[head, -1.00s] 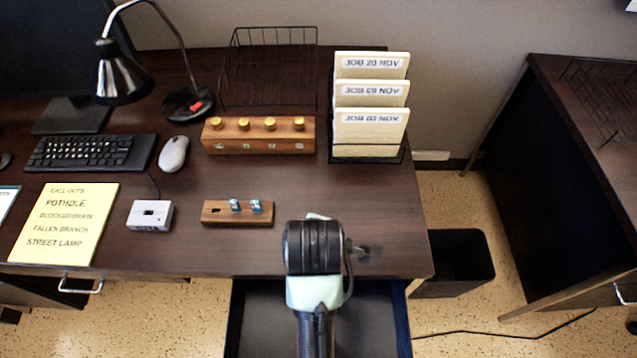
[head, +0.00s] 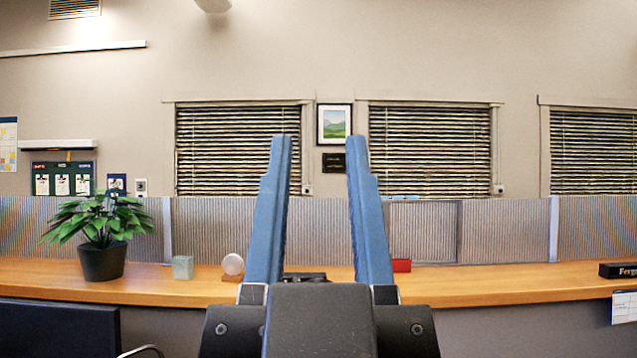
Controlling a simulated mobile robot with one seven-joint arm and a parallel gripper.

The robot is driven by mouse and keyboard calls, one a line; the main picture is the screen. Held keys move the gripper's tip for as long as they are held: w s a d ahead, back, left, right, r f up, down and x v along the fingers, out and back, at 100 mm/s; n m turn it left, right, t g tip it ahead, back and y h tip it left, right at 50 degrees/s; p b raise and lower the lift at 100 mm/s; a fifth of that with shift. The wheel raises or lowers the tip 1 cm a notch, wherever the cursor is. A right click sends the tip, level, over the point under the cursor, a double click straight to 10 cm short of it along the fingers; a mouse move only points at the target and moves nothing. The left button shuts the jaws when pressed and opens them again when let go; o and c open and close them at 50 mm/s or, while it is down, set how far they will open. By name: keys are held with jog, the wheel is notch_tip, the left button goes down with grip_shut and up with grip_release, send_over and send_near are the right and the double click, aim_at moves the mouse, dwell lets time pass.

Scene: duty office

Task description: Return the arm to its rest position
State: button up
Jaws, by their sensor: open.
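My gripper (head: 318,145) stands in the middle of the head view, close to the camera. Its two blue fingers point upward and are spread apart. Nothing is between the fingertips except the far wall behind them. The dark gripper body shows at the bottom centre. The rest of my arm is out of sight. The gripper touches nothing that I can see.
A long wooden counter (head: 480,284) runs across the view behind the gripper. A potted plant (head: 101,262) and a small grey-green block (head: 183,267) stand on its left part. A dark chair back (head: 60,328) is at lower left. Window blinds (head: 430,150) cover the far wall.

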notch_tip(320, 180, up, 11)
jog(key=p, duration=1.1)
jog(key=shift+f, duration=0.15)
